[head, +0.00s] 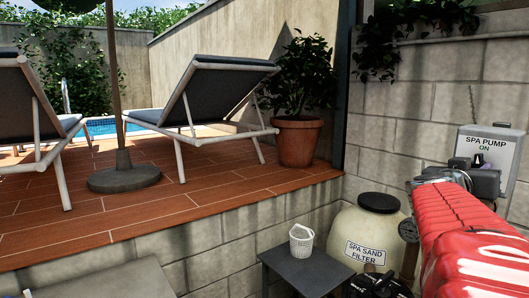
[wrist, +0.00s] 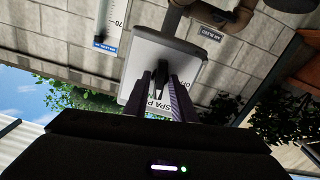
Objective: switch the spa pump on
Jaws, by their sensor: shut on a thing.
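The spa pump switch box (head: 490,145) is a light grey box on the block wall at the right, labelled "SPA PUMP" with "ON" below it. In the wrist view the box (wrist: 138,62) appears turned over, with part of the label and "OFF" near its right edge. My gripper (wrist: 162,78) is at the box face, its two fingers shut on the dark switch knob (wrist: 161,71). The fingers hide much of the knob, so I cannot tell its setting. In the head view my gripper (head: 479,164) covers the lower part of the box.
A cream spa sand filter (head: 345,240) stands below the box, left of my red arm. A small dark table (head: 305,268) holds a white basket (head: 301,240). A raised deck (head: 150,215) with loungers and a potted plant (head: 298,140) lies to the left.

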